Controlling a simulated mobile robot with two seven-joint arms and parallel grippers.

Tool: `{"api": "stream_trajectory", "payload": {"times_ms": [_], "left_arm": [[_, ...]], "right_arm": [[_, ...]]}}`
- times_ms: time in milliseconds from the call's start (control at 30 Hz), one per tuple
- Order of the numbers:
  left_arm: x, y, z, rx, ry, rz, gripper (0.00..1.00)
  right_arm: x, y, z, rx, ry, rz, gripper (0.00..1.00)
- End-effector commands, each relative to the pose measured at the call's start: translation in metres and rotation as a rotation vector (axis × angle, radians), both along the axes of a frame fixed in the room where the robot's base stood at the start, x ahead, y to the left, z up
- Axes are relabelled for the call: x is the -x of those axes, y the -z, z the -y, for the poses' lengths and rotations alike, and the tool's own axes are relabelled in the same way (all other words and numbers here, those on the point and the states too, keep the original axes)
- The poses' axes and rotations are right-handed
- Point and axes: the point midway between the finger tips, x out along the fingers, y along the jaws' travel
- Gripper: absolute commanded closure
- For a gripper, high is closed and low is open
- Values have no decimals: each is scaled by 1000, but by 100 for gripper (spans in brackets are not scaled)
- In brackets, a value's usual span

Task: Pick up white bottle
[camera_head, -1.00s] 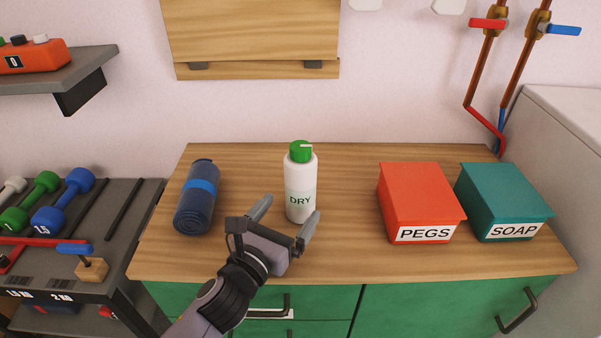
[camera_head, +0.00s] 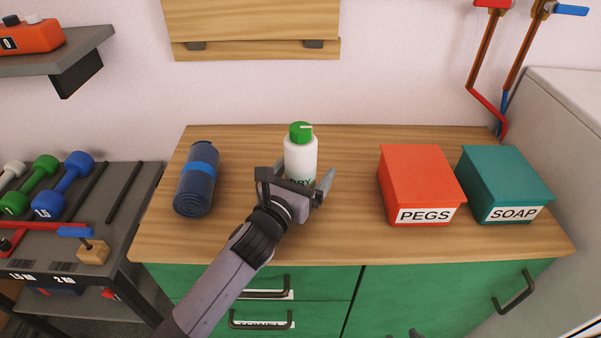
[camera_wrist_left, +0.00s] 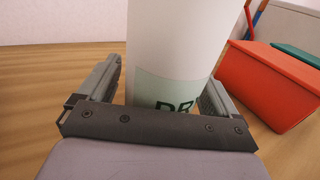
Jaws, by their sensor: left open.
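The white bottle (camera_head: 300,155) with a green cap and a "DRY" label stands upright on the wooden counter. My left gripper (camera_head: 305,180) is open in front of it, with one finger on each side of its body. In the left wrist view the bottle (camera_wrist_left: 172,50) rises between the two fingers of the left gripper (camera_wrist_left: 160,100). A small gap shows at the left finger; contact on the right side is unclear. The lower part of the bottle is hidden behind the gripper in the head view. My right gripper is not in view.
A rolled blue mat (camera_head: 198,180) lies left of the bottle. A red PEGS box (camera_head: 420,175) and a teal SOAP box (camera_head: 505,175) stand to the right. The wooden counter (camera_head: 350,225) is clear between bottle and red box. A dumbbell rack (camera_head: 125,200) is at the left.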

Motion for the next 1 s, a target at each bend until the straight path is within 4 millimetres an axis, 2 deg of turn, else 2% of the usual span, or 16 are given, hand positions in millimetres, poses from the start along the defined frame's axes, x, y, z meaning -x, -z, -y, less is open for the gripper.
{"api": "stream_trajectory", "payload": {"times_ms": [200,367,400,467,767,867,1000], "left_arm": [[0,0,0,0,0,0,7],[0,0,0,0,0,0,59],[0,0,0,0,0,0,72],[0,-2,0,2,1,4,88],[-1,-6,0,1,1,5,88],[-1,-15,0,0,2,8,88],[-1,-37,0,0,2,10,88]], "right_arm": [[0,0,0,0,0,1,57],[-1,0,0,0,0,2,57],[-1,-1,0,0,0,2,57],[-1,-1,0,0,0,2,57],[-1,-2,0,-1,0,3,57],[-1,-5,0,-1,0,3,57],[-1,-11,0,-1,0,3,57]]}}
